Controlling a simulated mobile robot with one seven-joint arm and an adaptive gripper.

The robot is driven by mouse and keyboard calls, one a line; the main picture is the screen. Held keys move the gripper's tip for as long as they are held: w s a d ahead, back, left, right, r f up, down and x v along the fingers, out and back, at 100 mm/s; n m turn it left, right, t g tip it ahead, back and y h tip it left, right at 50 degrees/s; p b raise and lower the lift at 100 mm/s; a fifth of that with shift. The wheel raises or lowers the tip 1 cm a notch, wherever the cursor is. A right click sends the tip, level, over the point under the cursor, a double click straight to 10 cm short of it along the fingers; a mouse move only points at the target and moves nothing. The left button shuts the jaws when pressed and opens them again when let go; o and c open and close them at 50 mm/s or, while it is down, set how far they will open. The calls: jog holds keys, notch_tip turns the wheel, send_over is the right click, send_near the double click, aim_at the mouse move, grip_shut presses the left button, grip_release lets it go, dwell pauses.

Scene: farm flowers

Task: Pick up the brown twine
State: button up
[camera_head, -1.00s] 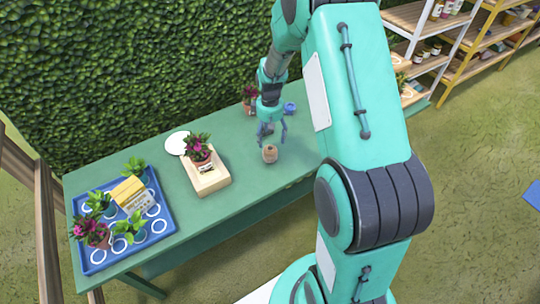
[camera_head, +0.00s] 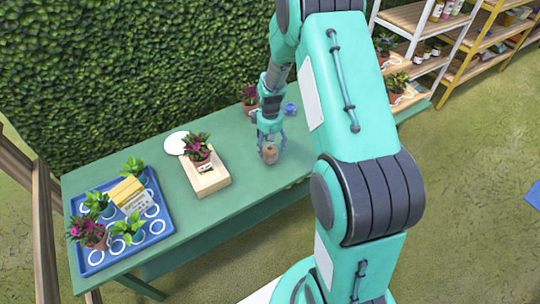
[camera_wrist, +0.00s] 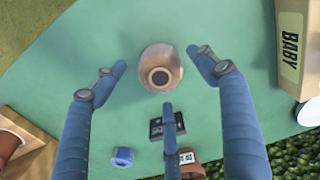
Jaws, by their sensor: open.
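The brown twine (camera_head: 270,154) is a small spool standing on the green table. In the wrist view the twine (camera_wrist: 160,70) shows from above, with a dark hole in its middle. My gripper (camera_head: 270,146) is right over it in the head view, with fingers coming down around it. In the wrist view my gripper (camera_wrist: 160,75) is open, with blue fingers spread to the left, right and below the twine. I see gaps between the fingers and the twine.
A wooden box (camera_head: 208,181) with a potted flower stands left of the twine. A blue tray (camera_head: 158,229) with several plants is at the table's left end. A blue cup (camera_head: 290,109) and a potted plant (camera_head: 250,105) stand behind my gripper. A white plate (camera_head: 173,143) lies further left.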

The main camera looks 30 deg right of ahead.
aim_at(270, 149)
jog(key=shift+f+b, duration=0.5)
jog(key=shift+f, duration=1.5)
jog(key=c, duration=1.3)
jog(key=shift+r, duration=0.2)
jog(key=shift+r, duration=0.25)
notch_tip(270, 149, up, 3)
jog(key=shift+p, duration=0.7)
jog(key=s+a+r+p, duration=0.1)
jog(key=s+a, duration=0.4)
jog(key=s, duration=1)
jog(key=shift+s+p, duration=0.2)
jog(key=shift+p, duration=0.55)
